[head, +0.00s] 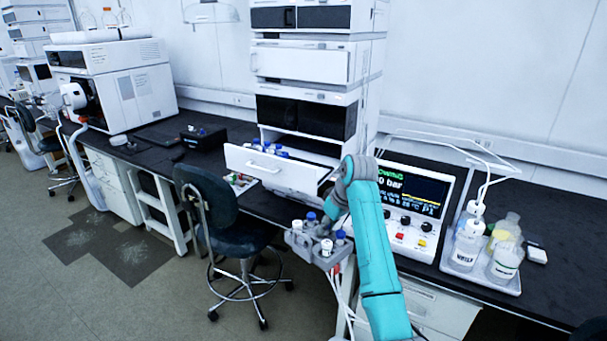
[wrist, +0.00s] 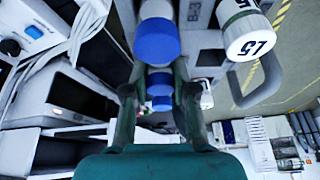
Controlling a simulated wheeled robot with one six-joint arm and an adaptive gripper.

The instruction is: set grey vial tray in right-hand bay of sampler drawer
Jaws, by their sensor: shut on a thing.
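The grey vial tray (head: 302,246) hangs in front of the bench in the head view, with blue-capped and white-capped vials in it. My gripper (head: 326,230) is shut on it. In the wrist view my gripper's fingers (wrist: 160,112) come down on both sides of a row of blue caps. The grey tray (wrist: 205,62) shows there with a loop handle on its right side. The sampler drawer (head: 262,168) is pulled out of the stack, behind and above the tray in the picture. Blue-capped vials stand in its left part. The inside of its right part is mostly hidden by the drawer front and my arm.
A blue chair (head: 208,200) stands left of the tray. Right of the drawer is a panel with a lit display (head: 415,190). Further right, a white tray (head: 462,268) holds several bottles. A small rack (head: 240,182) lies on the bench beneath the drawer's left end.

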